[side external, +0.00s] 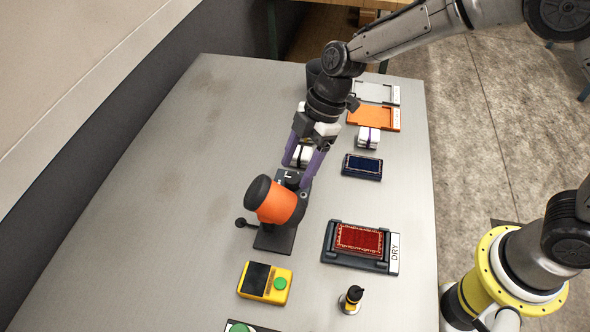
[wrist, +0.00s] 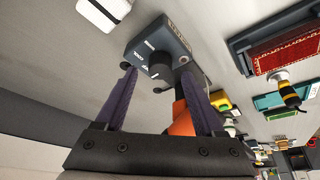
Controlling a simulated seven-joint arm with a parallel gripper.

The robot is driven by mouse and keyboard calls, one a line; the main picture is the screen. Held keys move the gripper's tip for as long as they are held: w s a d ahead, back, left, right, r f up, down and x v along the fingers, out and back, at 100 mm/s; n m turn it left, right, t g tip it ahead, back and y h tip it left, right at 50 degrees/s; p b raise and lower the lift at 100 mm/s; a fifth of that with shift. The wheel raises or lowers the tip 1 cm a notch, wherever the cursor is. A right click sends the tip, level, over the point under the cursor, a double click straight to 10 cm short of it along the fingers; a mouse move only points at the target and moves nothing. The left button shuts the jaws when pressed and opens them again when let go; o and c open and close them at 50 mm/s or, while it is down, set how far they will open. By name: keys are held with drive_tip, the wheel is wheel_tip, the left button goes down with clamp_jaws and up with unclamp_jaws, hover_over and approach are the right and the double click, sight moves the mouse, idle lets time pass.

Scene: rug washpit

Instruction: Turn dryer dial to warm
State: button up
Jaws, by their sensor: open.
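The dryer (side external: 275,202) has an orange body with black ends and stands on a dark base plate (side external: 272,238). Its black dial (side external: 291,179) sits on the far end of the base. In the wrist view the round dial (wrist: 158,66) shows on a dark box (wrist: 165,40) with small white labels; I cannot tell which label it points to. My gripper (side external: 297,175) has purple fingers and is open over that end. In the wrist view my gripper (wrist: 159,76) has one finger on each side of the dial, with no clear contact. The orange body (wrist: 181,122) is partly hidden by a finger.
A dark tray marked DRY (side external: 328,257) holds a red rug (side external: 359,239). A blue rug (side external: 362,167) lies to the right. The table's left side is clear.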

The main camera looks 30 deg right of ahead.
drive_tip(key=shift+x, duration=0.95)
clamp_jaws()
